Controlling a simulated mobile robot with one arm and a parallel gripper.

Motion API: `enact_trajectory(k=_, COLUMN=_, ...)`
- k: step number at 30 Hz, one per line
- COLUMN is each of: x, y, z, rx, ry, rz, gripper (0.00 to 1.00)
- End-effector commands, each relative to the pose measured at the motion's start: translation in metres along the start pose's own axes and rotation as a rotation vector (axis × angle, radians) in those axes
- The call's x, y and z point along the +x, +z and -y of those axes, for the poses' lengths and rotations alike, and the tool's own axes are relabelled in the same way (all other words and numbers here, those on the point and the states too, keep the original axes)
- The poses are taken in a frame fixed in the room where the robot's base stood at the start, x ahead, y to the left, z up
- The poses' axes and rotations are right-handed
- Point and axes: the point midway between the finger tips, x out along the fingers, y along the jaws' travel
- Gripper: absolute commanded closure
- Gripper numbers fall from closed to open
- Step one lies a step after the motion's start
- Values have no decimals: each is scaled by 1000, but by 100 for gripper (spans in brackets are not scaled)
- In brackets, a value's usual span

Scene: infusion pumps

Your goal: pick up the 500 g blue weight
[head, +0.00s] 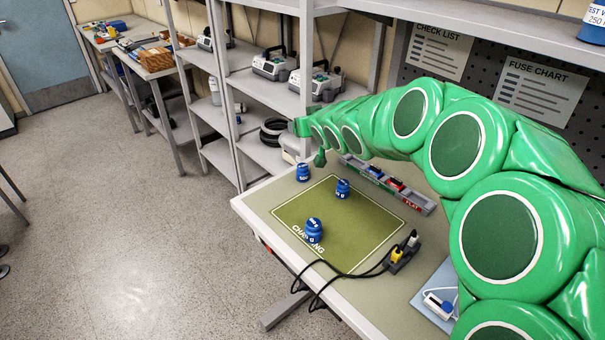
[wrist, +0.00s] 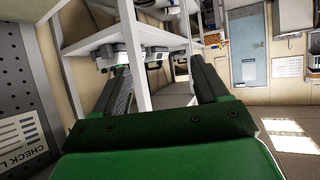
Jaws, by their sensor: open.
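Three blue weights stand on the bench in the head view: one (head: 303,172) at the back left, beside the green mat, one (head: 343,188) on the mat's back part, and one (head: 314,230) near the mat's front left edge. The front one looks largest. Their labels are too small to read, so I cannot tell which is 500 g. My gripper (wrist: 162,78) is open and empty in the wrist view, its fingers wide apart and facing the shelving. In the head view my arm's end is above and behind the back weights. No weight shows in the wrist view.
The green mat (head: 375,235) lies on the bench. A grey tray (head: 388,184) with coloured items lies along its back. Metal shelving (head: 262,92) with pumps stands behind the bench.

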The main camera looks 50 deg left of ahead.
Motion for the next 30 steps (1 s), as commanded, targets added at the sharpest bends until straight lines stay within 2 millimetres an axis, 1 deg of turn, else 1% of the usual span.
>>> enact_trajectory(k=1, x=3, y=6, z=-2, rx=-3, ry=3, rz=3, gripper=26)
enact_trajectory(k=5, x=10, y=20, z=-2, rx=-3, ry=3, rz=6, gripper=26)
enact_trajectory(k=7, x=16, y=33, z=-2, rx=-2, ry=3, rz=7, gripper=26)
enact_trajectory(k=11, x=31, y=60, z=-2, rx=-3, ry=3, rz=9, gripper=26)
enact_trajectory(k=18, x=61, y=116, z=-2, rx=-1, ry=1, rz=9, gripper=26)
enact_trajectory(k=21, x=69, y=132, z=-1, rx=1, ry=1, rz=9, gripper=26)
enact_trajectory(k=25, x=74, y=138, z=-1, rx=0, ry=1, rz=6, gripper=26)
enact_trajectory(k=30, x=81, y=137, z=0, rx=0, ry=0, rz=2, gripper=26)
